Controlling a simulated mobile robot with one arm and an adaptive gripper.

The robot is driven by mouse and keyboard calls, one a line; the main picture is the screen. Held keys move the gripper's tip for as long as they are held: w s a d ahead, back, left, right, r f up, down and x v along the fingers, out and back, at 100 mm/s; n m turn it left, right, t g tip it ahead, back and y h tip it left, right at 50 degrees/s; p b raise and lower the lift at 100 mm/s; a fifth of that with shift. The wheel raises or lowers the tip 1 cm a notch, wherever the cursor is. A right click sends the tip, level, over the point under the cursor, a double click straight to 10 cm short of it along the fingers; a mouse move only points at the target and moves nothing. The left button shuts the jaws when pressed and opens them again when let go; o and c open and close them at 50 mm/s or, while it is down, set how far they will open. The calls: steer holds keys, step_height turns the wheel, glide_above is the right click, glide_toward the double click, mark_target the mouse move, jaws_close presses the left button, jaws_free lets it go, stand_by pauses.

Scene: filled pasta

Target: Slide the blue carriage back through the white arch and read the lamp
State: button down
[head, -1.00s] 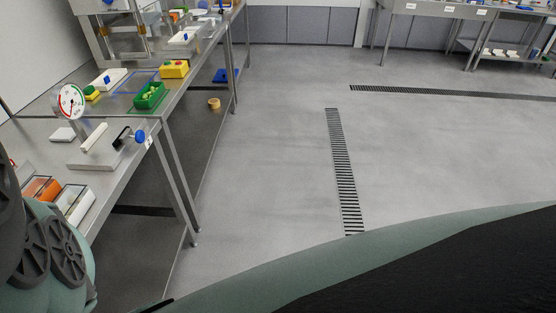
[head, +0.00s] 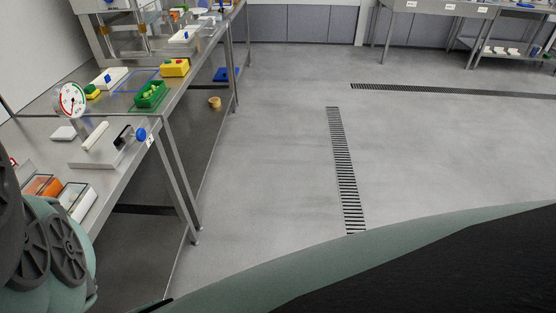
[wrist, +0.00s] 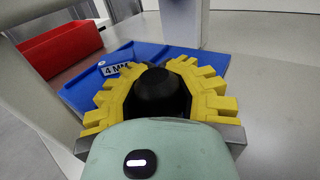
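In the wrist view, the blue carriage (wrist: 82,92) is a flat blue tray with a raised rim and a white "4 MM" label (wrist: 117,69). A black rounded knob (wrist: 160,92) stands up in front of it. My gripper (wrist: 158,67) has its yellow toothed fingers closed around both sides of this knob. A white upright (wrist: 182,24), likely part of the white arch, stands just behind the carriage. The rest of the arch is out of view or cannot be made out. I see no lamp that I can read. The head view does not show my gripper.
A red bin (wrist: 60,48) lies left of the carriage in the wrist view. In the head view, steel benches on the left carry a dial gauge (head: 70,99), a green tray (head: 151,95) and a yellow box (head: 175,67). The grey floor (head: 265,130) is clear.

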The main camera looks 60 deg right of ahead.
steer(key=w+d+b, duration=0.2)
steer(key=w+d, duration=0.1)
steer(key=d, duration=0.2)
steer(key=w+d+b, duration=0.3)
steer(key=d, duration=0.2)
steer(key=w+d+b, duration=0.3)
steer(key=d, duration=0.3)
steer(key=shift+w, duration=0.35)
steer(key=shift+w+d+r+b, duration=0.25)
steer(key=shift+w+d+b, duration=0.1)
steer(key=shift+d+b, duration=0.35)
steer(key=shift+d, duration=0.1)
steer(key=c, duration=1.3)
jaws_free()
steer(key=shift+d+f, duration=0.2)
steer(key=shift+d, duration=0.1)
steer(key=o, duration=0.3)
steer(key=shift+o, duration=0.4)
steer(key=shift+a, duration=0.1)
steer(key=shift+f, duration=0.1)
